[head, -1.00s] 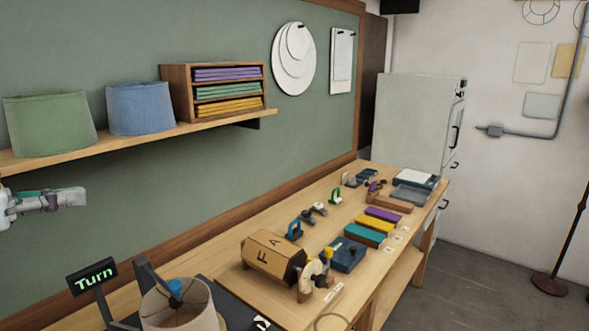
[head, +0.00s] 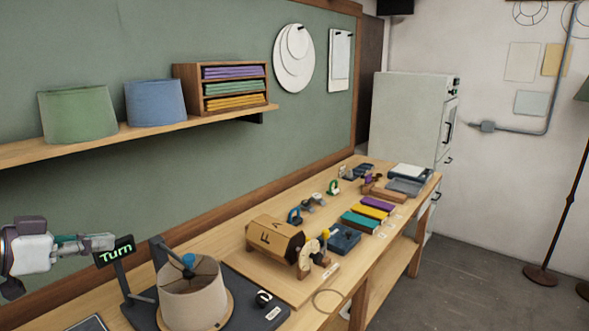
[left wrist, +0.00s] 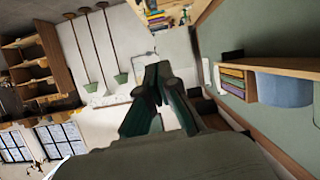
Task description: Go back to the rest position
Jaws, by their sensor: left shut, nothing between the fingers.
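My left gripper (head: 98,243) comes in from the left edge in the head view, in front of the green wall and to the left of the "Turn" sign (head: 116,251). Its fingers are closed with nothing between them. In the left wrist view, its dark green fingers (left wrist: 160,72) meet in the middle and hold nothing. My right gripper is in neither view. A beige lampshade (head: 193,293) stands on a dark base (head: 243,291) on the bench, to the right of the sign.
The wooden bench (head: 222,233) carries a lettered wooden box (head: 273,240), blue, teal, yellow and purple blocks and small parts. A shelf (head: 150,133) above holds green (head: 78,114) and blue (head: 155,102) shades. A grey cabinet (head: 408,118) stands at the far end. Floor at right is mostly clear.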

